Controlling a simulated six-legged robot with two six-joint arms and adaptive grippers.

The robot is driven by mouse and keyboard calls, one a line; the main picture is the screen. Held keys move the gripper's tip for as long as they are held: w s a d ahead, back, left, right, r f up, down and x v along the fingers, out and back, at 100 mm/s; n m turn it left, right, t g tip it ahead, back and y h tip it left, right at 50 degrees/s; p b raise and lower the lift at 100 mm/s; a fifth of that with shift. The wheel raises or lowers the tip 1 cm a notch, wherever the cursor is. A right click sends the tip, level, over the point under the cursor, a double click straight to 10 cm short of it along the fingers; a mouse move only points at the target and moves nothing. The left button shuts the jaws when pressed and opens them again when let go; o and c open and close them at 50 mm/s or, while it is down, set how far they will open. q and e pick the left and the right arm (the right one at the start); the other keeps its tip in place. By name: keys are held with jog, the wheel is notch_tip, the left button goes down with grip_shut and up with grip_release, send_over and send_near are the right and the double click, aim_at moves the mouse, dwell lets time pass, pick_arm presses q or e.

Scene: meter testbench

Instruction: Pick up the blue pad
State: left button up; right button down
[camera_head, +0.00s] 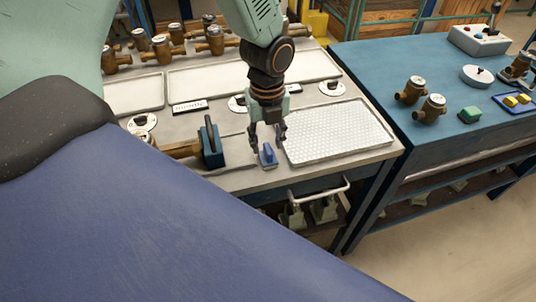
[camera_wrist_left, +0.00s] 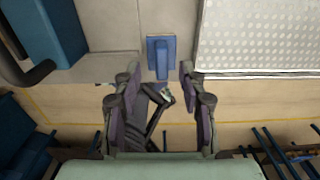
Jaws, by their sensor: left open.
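The blue pad (camera_head: 267,155) is a small blue block with a raised grip, lying on the grey bench top near its front edge. It also shows in the left wrist view (camera_wrist_left: 161,57), just beyond the fingertips. My left gripper (camera_head: 267,143) hangs over the pad, its fingers pointing down. In the left wrist view the gripper (camera_wrist_left: 156,75) is open, with its fingers apart on either side of the pad's line and nothing between them. My right gripper is in neither view.
A perforated white tray (camera_head: 340,131) lies right of the pad. A blue clamp block (camera_head: 210,145) stands to its left. Brass meters (camera_head: 160,46) line the back. A blue table (camera_head: 375,60) with more meters and coloured blocks stands at the right.

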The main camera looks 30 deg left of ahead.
aim_at(268, 148)
pick_arm(q)
notch_tip(268, 148, down, 3)
jog(key=shift+r, duration=0.1)
jog(key=shift+w+d+f, duration=0.1)
jog(key=shift+w+f, duration=0.1)
jog(key=shift+f, duration=0.2)
jog(key=shift+s+r, duration=0.15)
jog(key=shift+c, duration=0.7)
jog(key=c, duration=0.6)
grip_shut()
